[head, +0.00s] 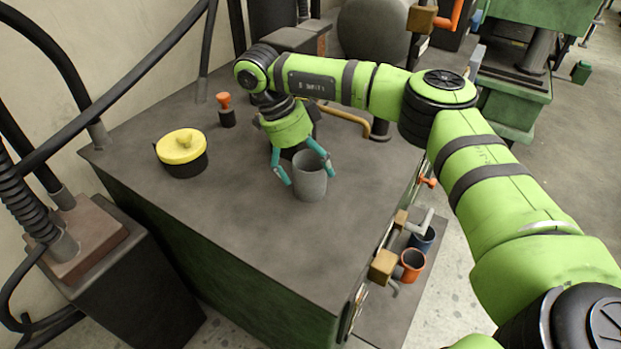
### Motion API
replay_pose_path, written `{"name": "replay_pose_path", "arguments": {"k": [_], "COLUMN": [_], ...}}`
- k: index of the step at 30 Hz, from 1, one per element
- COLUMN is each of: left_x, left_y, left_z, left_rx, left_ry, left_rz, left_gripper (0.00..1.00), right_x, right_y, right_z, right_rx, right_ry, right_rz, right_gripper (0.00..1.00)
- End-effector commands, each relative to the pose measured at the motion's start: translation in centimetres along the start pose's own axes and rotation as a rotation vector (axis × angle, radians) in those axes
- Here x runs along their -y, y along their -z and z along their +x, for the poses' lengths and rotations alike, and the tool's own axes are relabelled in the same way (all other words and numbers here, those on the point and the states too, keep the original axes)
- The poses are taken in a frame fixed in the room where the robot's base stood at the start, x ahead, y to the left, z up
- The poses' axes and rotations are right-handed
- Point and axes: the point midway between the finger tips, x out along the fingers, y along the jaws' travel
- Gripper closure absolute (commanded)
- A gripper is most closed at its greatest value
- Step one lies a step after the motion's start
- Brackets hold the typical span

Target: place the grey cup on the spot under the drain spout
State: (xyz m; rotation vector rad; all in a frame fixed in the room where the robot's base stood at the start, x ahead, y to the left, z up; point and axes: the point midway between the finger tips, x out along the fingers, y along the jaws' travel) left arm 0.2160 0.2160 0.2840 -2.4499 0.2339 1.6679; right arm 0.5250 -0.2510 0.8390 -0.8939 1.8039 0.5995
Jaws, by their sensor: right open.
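The grey cup (311,182) stands upright on the dark top of the large cabinet (230,230). My right gripper (309,177) reaches down to it from behind. Its two teal fingers are open, one on each side of the cup in the picture. I cannot tell whether either finger touches it. Low on the cabinet's right side, brass-coloured blocks with pipe fittings (383,266) stick out over a low ledge (385,322). I cannot tell for sure which fitting is the drain spout, and no marked spot shows clearly. My left gripper is not in view.
An orange cup (412,264) and a blue cup (422,237) stand by the fittings. A black pot with a yellow lid (181,147) and an orange-handled stamp-like object (225,108) stand on the cabinet top. The top's front part is clear.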

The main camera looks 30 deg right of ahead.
Motion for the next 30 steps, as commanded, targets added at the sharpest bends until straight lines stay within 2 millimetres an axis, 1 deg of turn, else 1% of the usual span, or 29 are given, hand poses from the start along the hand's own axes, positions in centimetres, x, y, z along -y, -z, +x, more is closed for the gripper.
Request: {"name": "replay_pose_path", "arguments": {"k": [3,5,6,7,8,11,12,17,20,23,28,30], "left_x": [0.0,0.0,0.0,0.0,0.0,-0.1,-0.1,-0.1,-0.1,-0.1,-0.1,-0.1], "left_y": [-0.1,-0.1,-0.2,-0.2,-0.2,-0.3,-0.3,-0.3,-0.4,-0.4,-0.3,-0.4], "left_z": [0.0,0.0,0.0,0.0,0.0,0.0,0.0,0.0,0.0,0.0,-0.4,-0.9], "left_rx": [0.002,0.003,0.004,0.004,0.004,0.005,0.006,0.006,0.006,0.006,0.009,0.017], "left_ry": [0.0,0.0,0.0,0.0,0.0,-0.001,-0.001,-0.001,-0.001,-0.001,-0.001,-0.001], "left_rz": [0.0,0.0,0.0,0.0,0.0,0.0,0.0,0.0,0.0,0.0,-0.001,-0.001], "left_gripper": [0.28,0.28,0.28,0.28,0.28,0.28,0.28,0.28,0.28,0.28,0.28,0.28], "right_x": [0.0,0.0,0.0,0.0,0.0,0.0,0.0,0.0,0.0,0.1,0.1,0.1], "right_y": [0.0,0.0,0.0,0.0,0.0,0.0,0.0,0.0,0.1,0.7,2.1,2.7], "right_z": [-0.1,-0.1,-0.1,-0.1,-0.1,0.0,0.0,0.0,-0.5,-1.9,-5.3,-6.8], "right_rx": [0.001,0.0,0.001,0.0,0.0,0.0,-0.001,-0.002,0.0,0.002,0.003,0.001], "right_ry": [0.001,0.001,0.0,0.001,0.0,0.0,0.0,-0.001,0.0,0.002,0.004,0.005], "right_rz": [0.0,0.0,0.0,0.0,0.0,0.0,0.0,0.0,0.001,0.002,0.003,0.002], "right_gripper": [0.07,0.31,0.47,0.59,0.67,0.67,0.73,0.73,0.73,0.73,0.73,0.73]}}
